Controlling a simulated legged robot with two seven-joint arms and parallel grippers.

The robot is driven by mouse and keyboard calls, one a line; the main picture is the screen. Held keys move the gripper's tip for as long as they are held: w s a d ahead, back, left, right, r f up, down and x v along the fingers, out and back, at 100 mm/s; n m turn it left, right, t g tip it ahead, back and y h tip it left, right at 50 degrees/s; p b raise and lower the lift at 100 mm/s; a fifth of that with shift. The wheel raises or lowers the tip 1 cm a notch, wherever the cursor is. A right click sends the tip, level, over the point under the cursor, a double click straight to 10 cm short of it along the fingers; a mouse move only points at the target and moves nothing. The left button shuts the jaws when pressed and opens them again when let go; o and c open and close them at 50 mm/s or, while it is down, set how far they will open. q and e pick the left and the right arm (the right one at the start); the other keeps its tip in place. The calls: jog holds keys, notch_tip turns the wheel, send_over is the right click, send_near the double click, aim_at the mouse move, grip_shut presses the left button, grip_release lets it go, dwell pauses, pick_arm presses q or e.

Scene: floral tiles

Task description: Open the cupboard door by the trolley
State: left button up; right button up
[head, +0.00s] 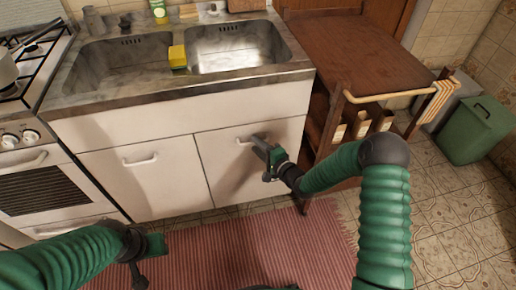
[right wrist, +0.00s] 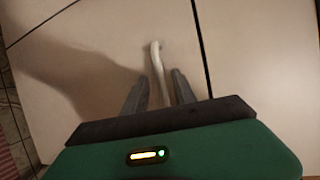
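The white cupboard door (head: 228,178) beside the trolley is closed under the sink. It has a pale bar handle (head: 243,142), partly hidden behind my right gripper (head: 262,148). In the right wrist view, the handle (right wrist: 157,62) runs between the two grey fingers of my right gripper (right wrist: 159,92). The fingers are apart, with a gap on each side of the handle. My left gripper (head: 140,268) hangs low over the rug at the bottom left, away from the cupboards; its fingers are too unclear to read.
The wooden trolley (head: 355,55) stands close to the door's right side, with cartons on its lower shelf. Another closed cupboard door (head: 150,185) is to the left, then the stove (head: 40,190). A striped rug (head: 240,250) covers the floor in front. A green bin (head: 478,130) stands at the right.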

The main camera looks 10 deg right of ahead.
jog(key=c, duration=0.7)
grip_shut()
jog(key=shift+s+f, duration=0.1)
dwell(0.6)
